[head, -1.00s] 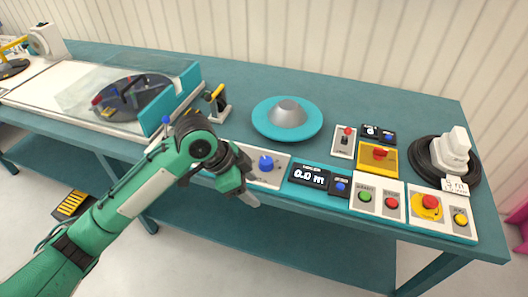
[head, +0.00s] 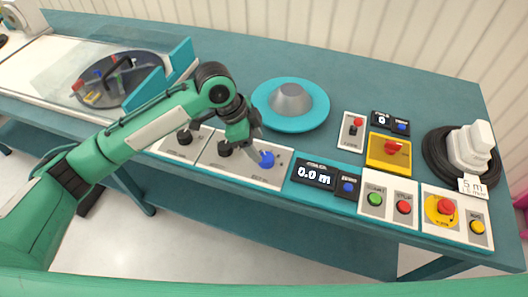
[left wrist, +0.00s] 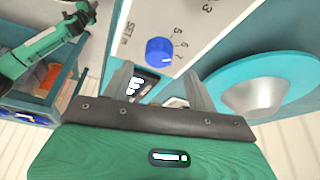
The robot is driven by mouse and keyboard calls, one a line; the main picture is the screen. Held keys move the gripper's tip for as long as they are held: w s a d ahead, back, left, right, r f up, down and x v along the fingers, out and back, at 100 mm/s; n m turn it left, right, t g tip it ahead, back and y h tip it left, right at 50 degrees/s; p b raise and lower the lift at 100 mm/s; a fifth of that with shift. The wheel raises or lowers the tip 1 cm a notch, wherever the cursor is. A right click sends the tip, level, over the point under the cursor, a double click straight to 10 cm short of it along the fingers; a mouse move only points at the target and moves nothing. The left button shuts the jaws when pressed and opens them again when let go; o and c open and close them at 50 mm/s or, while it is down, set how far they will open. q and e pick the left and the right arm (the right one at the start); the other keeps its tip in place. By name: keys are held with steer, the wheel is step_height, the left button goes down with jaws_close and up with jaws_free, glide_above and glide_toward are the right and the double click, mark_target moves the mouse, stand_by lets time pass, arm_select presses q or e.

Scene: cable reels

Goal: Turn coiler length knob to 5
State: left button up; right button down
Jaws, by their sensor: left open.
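The blue length knob (head: 267,159) is on the white coiler panel (head: 232,172) at the table's front edge. In the left wrist view the knob (left wrist: 159,52) has printed numbers 5, 6 and 7 beside it and "SET m" on the other side. A small pale mark shows on its lower right; its exact setting is hard to read. My left gripper (head: 258,141) is open, its fingers close to the knob. In the left wrist view the gripper (left wrist: 158,80) is empty, with the knob ahead between its fingertips, apparently not gripped. My right gripper is not seen.
Two black knobs (head: 185,137) (head: 225,149) sit left of the blue one. A display (head: 314,174) reading 0.0 m is to its right, then START (head: 375,199) and STOP (head: 404,207) buttons. A teal disc (head: 290,105) stands behind. A black cable coil (head: 440,150) lies at right.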

mark_target(265, 156)
arm_select(q)
steer(key=x, duration=0.5)
steer(key=shift+s+d+f, duration=0.1)
steer(key=shift+d+f, duration=0.05)
steer(key=shift+f, duration=0.1)
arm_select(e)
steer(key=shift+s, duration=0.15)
